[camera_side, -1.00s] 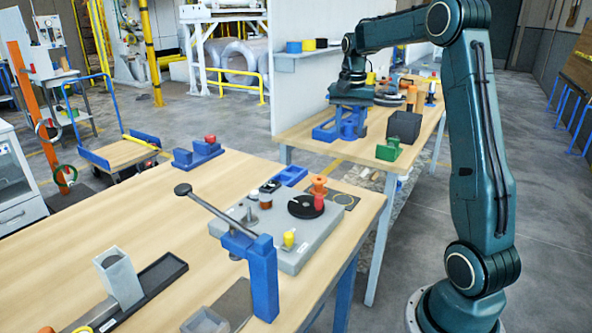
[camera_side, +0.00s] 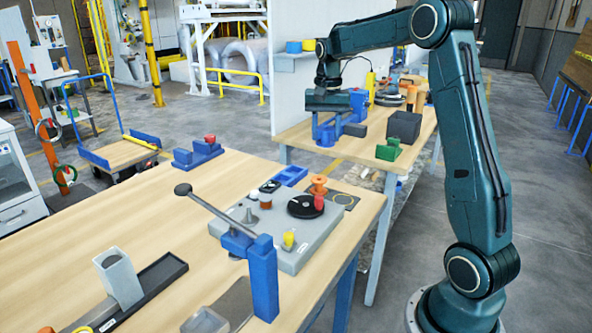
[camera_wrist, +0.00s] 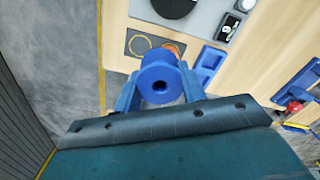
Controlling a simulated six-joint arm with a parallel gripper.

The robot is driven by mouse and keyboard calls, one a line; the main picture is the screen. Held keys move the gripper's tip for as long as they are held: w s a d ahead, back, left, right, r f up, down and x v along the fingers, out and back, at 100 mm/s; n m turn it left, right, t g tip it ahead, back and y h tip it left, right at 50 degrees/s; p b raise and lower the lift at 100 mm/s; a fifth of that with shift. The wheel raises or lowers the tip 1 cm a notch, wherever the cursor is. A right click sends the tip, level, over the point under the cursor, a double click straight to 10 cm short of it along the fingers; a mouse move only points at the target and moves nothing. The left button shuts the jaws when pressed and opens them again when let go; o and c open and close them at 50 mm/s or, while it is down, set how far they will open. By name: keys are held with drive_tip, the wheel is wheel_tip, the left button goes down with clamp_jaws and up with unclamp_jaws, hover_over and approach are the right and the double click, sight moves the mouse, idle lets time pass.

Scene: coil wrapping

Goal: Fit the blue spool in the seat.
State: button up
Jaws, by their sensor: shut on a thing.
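The blue spool (camera_wrist: 153,88) is between the two blue fingers of my gripper (camera_wrist: 160,86) in the wrist view, its round end with a dark center hole facing the camera. I cannot tell which part is the seat. In the wrist view the blue spool partly hides an orange thing.
A dark mat with a yellow ring (camera_side: 345,199) lies at the front table's right edge. A blue post with a long lever (camera_side: 262,270) stands at the near edge.

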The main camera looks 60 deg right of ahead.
drive_tip(key=w+a+f+n, duration=0.2)
drive_tip(key=w+a+n, duration=0.1)
drive_tip(key=a, duration=0.7)
drive_tip(key=w+a+f+n, duration=0.2)
drive_tip(key=w+a, duration=0.4)
drive_tip(key=a, duration=0.5)
drive_tip(key=shift+w+a+n, duration=0.15)
drive_tip(key=shift+a+n, duration=0.15)
drive_tip(key=shift+n, duration=0.3)
drive_tip(key=shift+f, duration=0.2)
drive_tip(key=shift+f, duration=2.65)
drive_tip(key=shift+f, duration=2.6)
drive_tip(key=o, duration=1.1)
drive_tip(key=shift+c, duration=0.2)
drive_tip(key=shift+r, duration=0.15)
